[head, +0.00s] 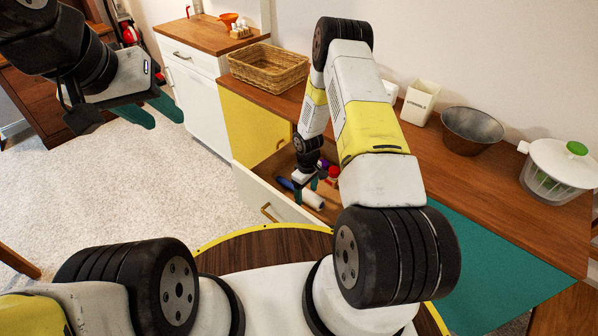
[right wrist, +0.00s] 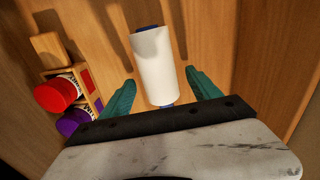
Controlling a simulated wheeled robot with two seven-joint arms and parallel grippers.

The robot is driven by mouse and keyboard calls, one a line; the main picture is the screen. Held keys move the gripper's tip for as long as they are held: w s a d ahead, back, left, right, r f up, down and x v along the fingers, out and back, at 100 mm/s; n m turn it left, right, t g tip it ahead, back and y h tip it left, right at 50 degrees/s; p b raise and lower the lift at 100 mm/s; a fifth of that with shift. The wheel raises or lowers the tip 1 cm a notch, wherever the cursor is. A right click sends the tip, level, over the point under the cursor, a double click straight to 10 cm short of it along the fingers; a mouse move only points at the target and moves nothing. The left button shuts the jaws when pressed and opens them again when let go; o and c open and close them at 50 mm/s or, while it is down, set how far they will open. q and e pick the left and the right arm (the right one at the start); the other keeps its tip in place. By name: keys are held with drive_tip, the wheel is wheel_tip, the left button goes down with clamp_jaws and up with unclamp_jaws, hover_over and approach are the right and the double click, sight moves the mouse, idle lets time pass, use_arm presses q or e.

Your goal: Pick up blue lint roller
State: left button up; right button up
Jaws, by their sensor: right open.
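The blue lint roller, a white roll with blue ends (right wrist: 157,65), lies in the open drawer. In the head view its white roll (head: 313,199) shows beside my right gripper (head: 305,187), which is inside the drawer. In the right wrist view my right gripper (right wrist: 160,77) is open, with one teal finger on each side of the roll and gaps between. My left gripper (head: 158,112) is open and empty, raised over the carpet at the upper left.
A red-capped item (right wrist: 57,94) and a purple-capped item (right wrist: 74,122) lie in the drawer left of the roller, beside a wooden block (right wrist: 48,50). The drawer front (head: 268,203) stands near my body. A wicker basket (head: 268,68) and a metal bowl (head: 471,130) stand on the counter.

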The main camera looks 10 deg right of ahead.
drive_tip(key=shift+f, duration=0.55)
drive_tip(key=shift+r, duration=0.1)
drive_tip(key=c, duration=1.5)
